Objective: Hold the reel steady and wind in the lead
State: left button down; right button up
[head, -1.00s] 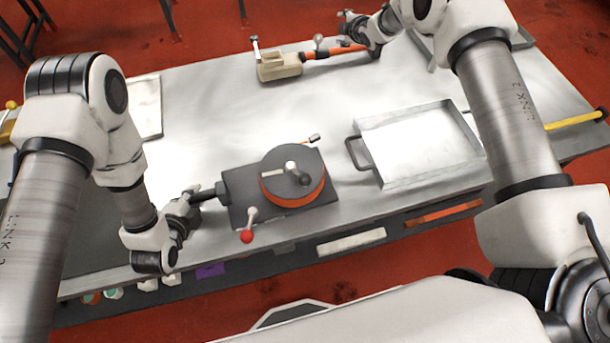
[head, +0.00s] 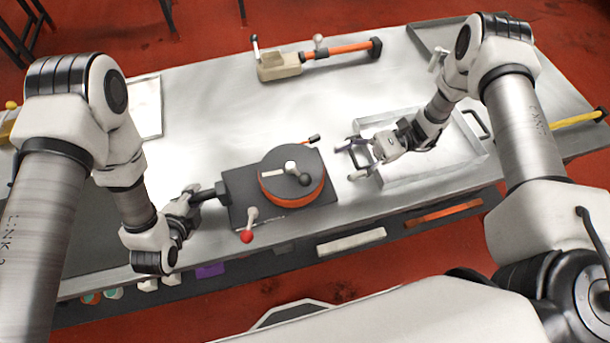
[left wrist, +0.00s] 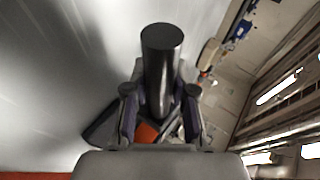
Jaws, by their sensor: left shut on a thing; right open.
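The reel (head: 292,177) is an orange drum with a dark top, a pale crank bar and a dark knob, on a dark square base (head: 240,188). A short lead end (head: 313,139) with an orange and black tip sticks out at the base's far right. A red-knobbed lever (head: 247,235) stands at its front. My left gripper (head: 194,199) is shut on the reel's handle (head: 209,193) at the left of the base; the dark round handle also shows between the fingers in the left wrist view (left wrist: 160,70). My right gripper (head: 358,158) is open and empty, right of the reel.
A metal tray (head: 440,172) with handles lies under my right forearm. A beige clamp-like tool (head: 278,66) with an orange bar lies at the back of the table (head: 220,110). A flat plate lies far left. The table between reel and back tool is clear.

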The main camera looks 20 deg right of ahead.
aim_at(305, 178)
jog(key=a, duration=0.3)
jog(key=s+a, duration=0.1)
jog(key=a, duration=0.7)
jog(key=shift+s+a, duration=0.15)
jog(key=shift+s, duration=0.2)
jog(key=shift+f, duration=0.1)
grip_shut()
